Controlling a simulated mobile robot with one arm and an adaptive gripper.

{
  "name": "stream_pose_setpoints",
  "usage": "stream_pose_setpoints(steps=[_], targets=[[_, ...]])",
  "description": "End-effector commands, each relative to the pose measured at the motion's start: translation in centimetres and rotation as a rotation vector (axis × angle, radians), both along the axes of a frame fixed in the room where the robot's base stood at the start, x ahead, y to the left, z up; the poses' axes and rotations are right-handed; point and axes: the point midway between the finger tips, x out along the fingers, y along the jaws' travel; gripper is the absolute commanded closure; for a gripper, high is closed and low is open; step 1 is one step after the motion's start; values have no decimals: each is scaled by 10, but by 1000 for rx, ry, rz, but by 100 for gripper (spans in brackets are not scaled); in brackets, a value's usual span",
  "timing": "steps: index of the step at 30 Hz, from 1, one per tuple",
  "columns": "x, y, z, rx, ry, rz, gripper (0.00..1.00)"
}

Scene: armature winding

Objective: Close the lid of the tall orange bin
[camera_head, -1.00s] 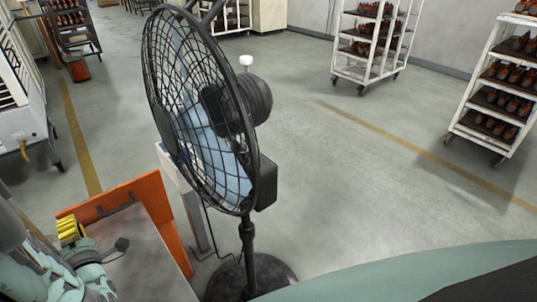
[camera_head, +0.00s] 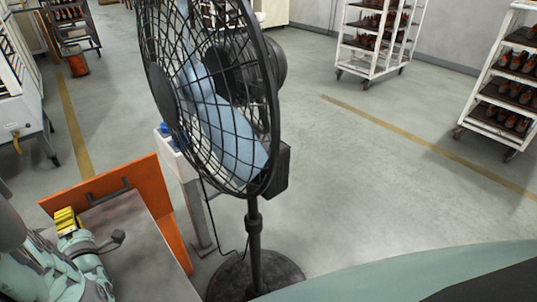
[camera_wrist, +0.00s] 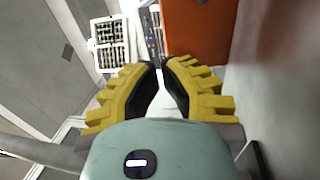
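An orange panel (camera_head: 110,192) with a dark handle stands tilted up at the lower left of the head view, beside a grey surface (camera_head: 145,245). It appears to be the bin's raised lid; the bin's body is mostly out of view. My gripper (camera_head: 66,219), with yellow fingers, is in front of the panel's left part. In the wrist view my gripper (camera_wrist: 159,64) has its fingertips together, with nothing seen between them. An orange surface (camera_wrist: 197,30) lies beyond the fingers, apart from them.
A black pedestal fan (camera_head: 215,110) stands close to the right of the orange panel. A pale post (camera_head: 185,180) is between them. White shoe racks (camera_head: 375,70) stand at the back right. Open floor (camera_head: 400,200) lies right of the fan.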

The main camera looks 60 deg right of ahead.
Motion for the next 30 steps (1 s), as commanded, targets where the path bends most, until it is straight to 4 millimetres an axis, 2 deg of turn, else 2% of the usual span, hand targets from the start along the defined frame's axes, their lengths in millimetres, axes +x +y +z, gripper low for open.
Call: stream_pose_setpoints(steps=[18, 30], targets=[[62, -22, 10, 0, -4, -7, 100], [71, -24, 13, 0, 0, -6, 100]])
